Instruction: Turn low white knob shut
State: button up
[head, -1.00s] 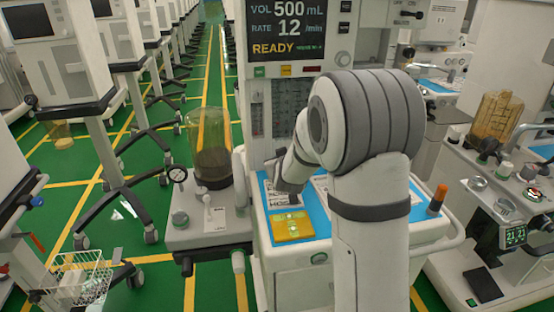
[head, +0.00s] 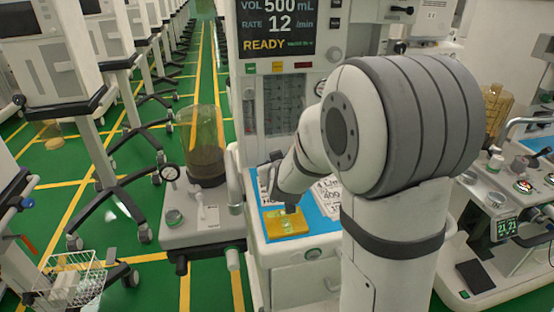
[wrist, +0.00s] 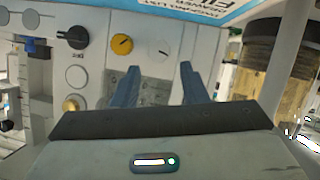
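In the wrist view, a white knob (wrist: 158,48) with a thin dark pointer line sits on a pale panel, just beyond and between my fingertips. Its neighbour is a yellow knob (wrist: 122,44). The fingers look clear of the white knob. In the head view, my arm hides most of the gripper and the panel's knobs.
A black knob (wrist: 75,38) and a gold knob (wrist: 73,104) are at the left of the panel. A brown canister (wrist: 268,75) stands at right. In the head view, a yellow pad (head: 285,222) lies on the blue worktop, and a clear canister (head: 206,145) stands left.

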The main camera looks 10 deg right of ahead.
jog(key=shift+s+r, duration=0.1)
jog(key=shift+s, duration=0.15)
